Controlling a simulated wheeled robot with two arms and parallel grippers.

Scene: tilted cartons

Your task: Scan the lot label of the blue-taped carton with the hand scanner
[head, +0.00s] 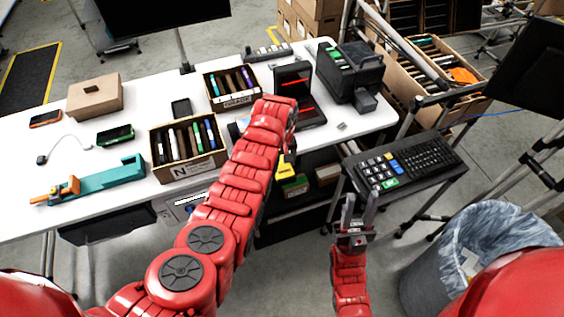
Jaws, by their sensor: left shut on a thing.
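My left arm reaches across the table's front edge. No lot label can be made out. My right gripper (359,207) is open and empty, below the keyboard shelf.
A keyboard (405,163) and a lined bin (425,275) are at right.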

